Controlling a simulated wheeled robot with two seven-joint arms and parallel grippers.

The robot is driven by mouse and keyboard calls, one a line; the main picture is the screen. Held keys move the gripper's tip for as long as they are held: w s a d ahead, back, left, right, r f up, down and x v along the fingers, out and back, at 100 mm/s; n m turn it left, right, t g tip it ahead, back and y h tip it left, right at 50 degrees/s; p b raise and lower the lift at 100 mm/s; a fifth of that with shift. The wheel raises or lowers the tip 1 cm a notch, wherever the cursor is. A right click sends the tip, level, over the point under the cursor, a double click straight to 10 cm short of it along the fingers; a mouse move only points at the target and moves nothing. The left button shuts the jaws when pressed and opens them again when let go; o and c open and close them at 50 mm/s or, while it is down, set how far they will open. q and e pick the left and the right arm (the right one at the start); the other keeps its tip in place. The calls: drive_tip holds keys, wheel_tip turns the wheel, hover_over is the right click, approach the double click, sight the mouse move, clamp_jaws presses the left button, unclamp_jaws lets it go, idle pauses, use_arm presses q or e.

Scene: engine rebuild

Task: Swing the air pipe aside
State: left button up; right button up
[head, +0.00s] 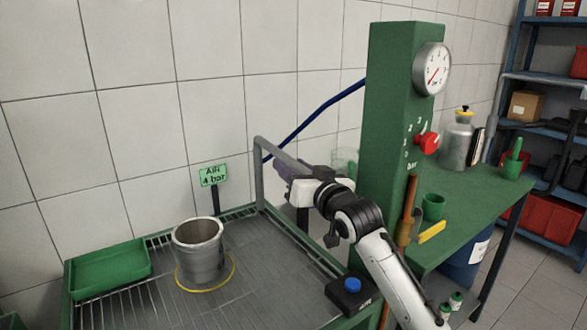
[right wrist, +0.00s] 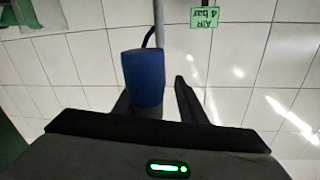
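The air pipe (head: 260,177) is a grey bent tube at the back of the green wash table; its top bar runs right, towards my right gripper (head: 284,183). In the right wrist view the pipe (right wrist: 159,22) runs down behind a blue cylindrical grip (right wrist: 143,75). My right gripper (right wrist: 153,92) is open there: the blue grip overlaps the left finger, and a gap shows before the right finger. I cannot tell whether they touch. In the head view my wrist hides much of this spot. My left gripper is not in view.
A metal cylinder (head: 200,255) stands on the grated table, left of the pipe, with a yellow ring at its base. A green tray (head: 110,268) is at the left. A green column (head: 392,110) with a gauge (head: 432,69) stands close right. A blue hose (head: 318,113) reaches the pipe.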

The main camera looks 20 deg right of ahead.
drive_tip(key=shift+s, duration=0.15)
drive_tip(key=s+d, duration=0.1)
drive_tip(key=s, duration=0.9)
drive_tip(key=shift+d+b, duration=0.15)
drive_tip(key=shift+b, duration=0.3)
drive_tip(key=s+d+p, duration=0.1)
drive_tip(key=s, duration=1)
drive_tip(key=shift+s+d+p, duration=0.35)
drive_tip(key=shift+d+p, duration=0.05)
drive_tip(key=shift+p, duration=0.3)
